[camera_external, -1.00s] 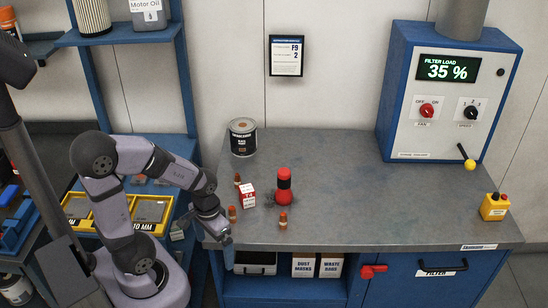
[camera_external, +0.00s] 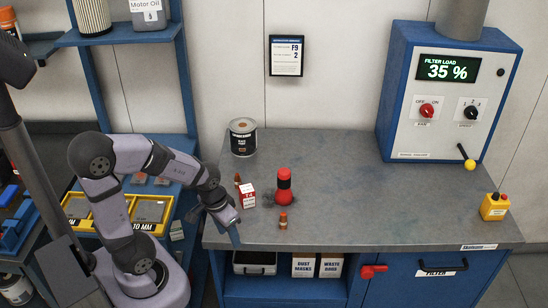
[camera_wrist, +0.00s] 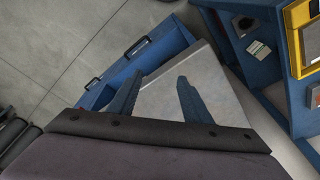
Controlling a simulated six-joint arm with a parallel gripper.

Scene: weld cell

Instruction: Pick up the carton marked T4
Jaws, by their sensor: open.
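The T4 carton (camera_external: 248,196) is a small red and white box standing on the left part of the grey bench top. My gripper (camera_external: 234,228) is just in front of it and to its left, over the bench's front left corner, apart from the carton. In the wrist view my gripper (camera_wrist: 155,95) shows two blue fingers spread apart with nothing between them. The carton is not in the wrist view, which shows the bench corner and floor.
A red and black bottle (camera_external: 284,187) stands right of the carton. A dark can (camera_external: 243,137) is at the back. The bench's (camera_external: 390,215) right half is largely clear.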

